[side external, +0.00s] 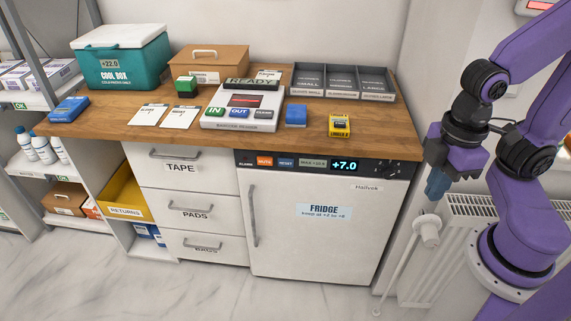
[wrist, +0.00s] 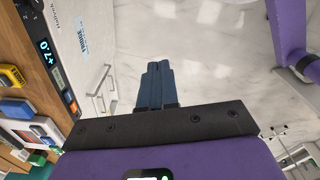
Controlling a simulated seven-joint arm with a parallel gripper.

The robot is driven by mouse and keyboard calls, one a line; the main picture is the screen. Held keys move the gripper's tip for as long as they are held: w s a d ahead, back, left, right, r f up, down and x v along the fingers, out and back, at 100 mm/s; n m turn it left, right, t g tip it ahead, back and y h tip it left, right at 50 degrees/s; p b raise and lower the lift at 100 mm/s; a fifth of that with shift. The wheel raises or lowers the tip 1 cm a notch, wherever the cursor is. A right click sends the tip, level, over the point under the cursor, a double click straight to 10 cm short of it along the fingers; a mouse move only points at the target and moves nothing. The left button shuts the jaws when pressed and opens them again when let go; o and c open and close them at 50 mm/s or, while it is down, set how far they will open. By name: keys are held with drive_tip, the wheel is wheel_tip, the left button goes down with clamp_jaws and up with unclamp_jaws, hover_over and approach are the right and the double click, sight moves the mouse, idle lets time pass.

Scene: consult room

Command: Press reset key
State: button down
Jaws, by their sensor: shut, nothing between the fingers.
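The blue reset key (side external: 286,162) is on the control strip of the white fridge (side external: 315,225), between the orange mute key (side external: 264,161) and a grey MAX label. The lit display (side external: 345,166) on the strip reads +7.0. My gripper (side external: 437,186) is shut and empty. It hangs fingers down to the right of the fridge, clear of the strip. In the wrist view its shut fingers (wrist: 157,82) are over the pale floor, and the display (wrist: 45,47) shows at the left edge.
The wooden counter (side external: 375,135) above the fridge holds a barcode reader (side external: 240,123), a blue block (side external: 296,114), a yellow device (side external: 339,125) and a grey sectioned tray (side external: 341,80). A radiator (side external: 475,208) and a white valve (side external: 427,230) are below my gripper. The floor before the fridge is clear.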

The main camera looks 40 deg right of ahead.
sight(286, 162)
drive_tip(key=w+a+f+m+t+y, duration=0.2)
drive_tip(key=w+a+f+m, duration=0.35)
drive_tip(key=w+a, duration=0.45)
drive_tip(key=w+a+f+m+t+y, duration=0.3)
drive_tip(key=w+a+f+m, duration=0.25)
drive_tip(key=w+a, duration=0.35)
drive_tip(key=w+d+f+m+t+h, duration=0.2)
drive_tip(key=w+d+f+m+t, duration=0.15)
drive_tip(key=w+f, duration=0.3)
drive_tip(key=w+d+f+m+t+h, duration=0.1)
drive_tip(key=w+d+f+m+t, duration=0.1)
drive_tip(key=w+f+m+t, duration=0.4)
drive_tip(key=w+d+f+t+h, duration=0.1)
drive_tip(key=w+d+h, duration=0.1)
drive_tip(key=d, duration=0.4)
drive_tip(key=shift+f+t, duration=0.15)
drive_tip(key=shift+t, duration=0.2)
drive_tip(key=shift+n, duration=0.25)
drive_tip(key=shift+w+d, duration=3.05)
drive_tip(key=shift+w, duration=0.1)
